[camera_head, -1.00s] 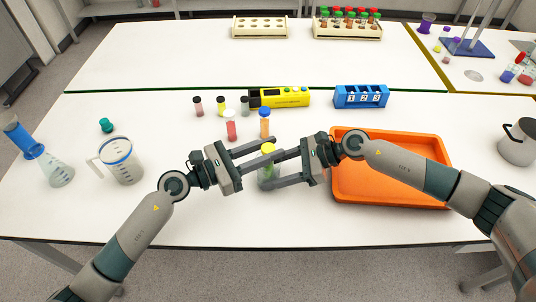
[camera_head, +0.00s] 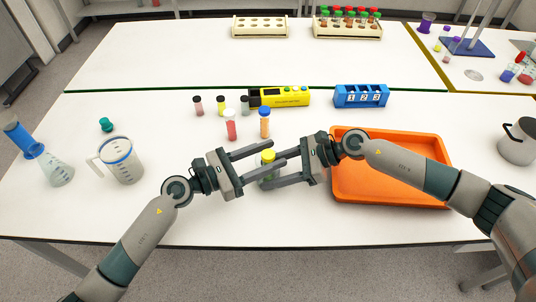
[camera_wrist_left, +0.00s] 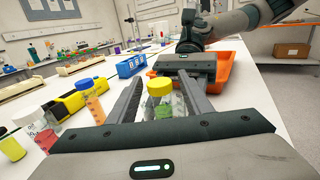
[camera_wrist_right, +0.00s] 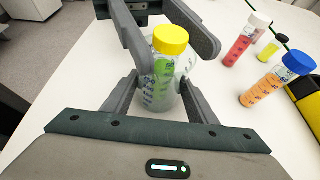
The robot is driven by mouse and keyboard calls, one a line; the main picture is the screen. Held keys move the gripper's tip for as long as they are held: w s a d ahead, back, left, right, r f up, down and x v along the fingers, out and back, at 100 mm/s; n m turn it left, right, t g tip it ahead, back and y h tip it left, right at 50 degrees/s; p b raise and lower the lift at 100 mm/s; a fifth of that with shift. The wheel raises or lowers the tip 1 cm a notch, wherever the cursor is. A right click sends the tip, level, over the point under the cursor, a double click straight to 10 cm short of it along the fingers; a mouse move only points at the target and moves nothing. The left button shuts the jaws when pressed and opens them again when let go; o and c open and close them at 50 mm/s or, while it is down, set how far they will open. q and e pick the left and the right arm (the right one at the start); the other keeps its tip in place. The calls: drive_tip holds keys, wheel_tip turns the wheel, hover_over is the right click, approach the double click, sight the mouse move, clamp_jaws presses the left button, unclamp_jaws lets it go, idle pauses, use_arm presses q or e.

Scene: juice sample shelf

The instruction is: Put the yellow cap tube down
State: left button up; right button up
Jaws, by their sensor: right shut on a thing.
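The yellow cap tube (camera_head: 268,157) is a clear, upright tube with green contents, close over the front middle of the table. My right gripper (camera_head: 270,171) is shut on its body; the right wrist view shows the tube (camera_wrist_right: 160,85) between the fingers. My left gripper (camera_head: 279,153) is open, with its fingers spread on either side of the tube. The left wrist view shows the tube (camera_wrist_left: 160,98) between those fingers, with gaps. The fingers hide much of the tube's body in the head view. I cannot tell whether its base touches the table.
An orange tray (camera_head: 390,198) lies right of the tube. Tubes with white (camera_head: 231,125) and blue (camera_head: 264,122) caps stand just behind it. A yellow device (camera_head: 282,97) and a blue numbered rack (camera_head: 361,96) are farther back. A beaker (camera_head: 121,161) stands left.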

use_arm(q)
drive_tip(key=shift+r, duration=0.15)
drive_tip(key=v, duration=1.2)
use_arm(e)
drive_tip(key=o, duration=0.9)
drive_tip(key=shift+d, duration=0.1)
drive_tip(key=v, duration=1.1)
drive_tip(key=shift+d+r, duration=0.15)
drive_tip(key=shift+d, duration=0.15)
drive_tip(key=shift+r, duration=0.1)
use_arm(q)
drive_tip(key=shift+r, duration=0.1)
